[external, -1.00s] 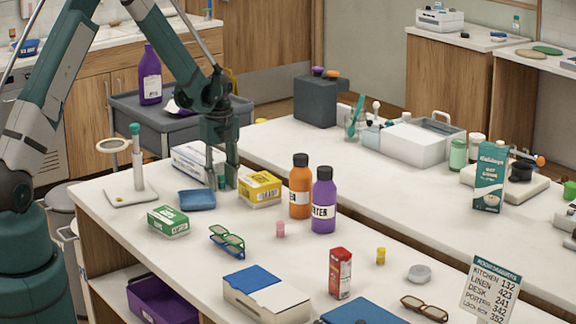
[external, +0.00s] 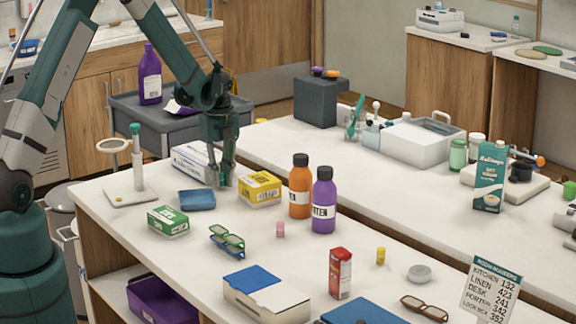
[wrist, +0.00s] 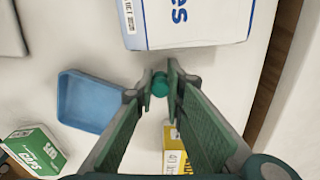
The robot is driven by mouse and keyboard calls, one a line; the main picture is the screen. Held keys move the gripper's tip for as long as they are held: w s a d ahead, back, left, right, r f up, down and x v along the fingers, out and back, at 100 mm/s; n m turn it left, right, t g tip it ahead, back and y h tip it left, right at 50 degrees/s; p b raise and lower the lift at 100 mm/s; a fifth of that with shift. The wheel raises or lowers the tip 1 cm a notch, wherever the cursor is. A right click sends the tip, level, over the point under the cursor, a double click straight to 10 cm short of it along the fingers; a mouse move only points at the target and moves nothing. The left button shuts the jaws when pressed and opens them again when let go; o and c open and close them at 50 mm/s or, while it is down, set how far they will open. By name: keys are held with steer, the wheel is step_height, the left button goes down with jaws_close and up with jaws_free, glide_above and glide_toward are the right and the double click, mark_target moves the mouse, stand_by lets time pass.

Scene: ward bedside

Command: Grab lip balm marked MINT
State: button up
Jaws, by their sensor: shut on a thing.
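My gripper (external: 223,181) points down at the tabletop, between the white box and the yellow box. In the wrist view my gripper (wrist: 160,84) is shut on a small teal cylinder (wrist: 160,84), seen from above as a round end between the fingertips. It looks like a lip balm, but no lettering on it can be read. In the external view the fingers mostly hide it. A similar pink tube (external: 280,229) and a yellow tube (external: 381,256) stand upright farther right on the table.
Close to my gripper are the white box (wrist: 190,20), a blue tray (wrist: 88,101) and the yellow box (external: 260,188).

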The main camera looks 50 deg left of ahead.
mark_target(221, 173)
steer(key=shift+r+p, duration=0.3)
steer(key=shift+r, duration=4.35)
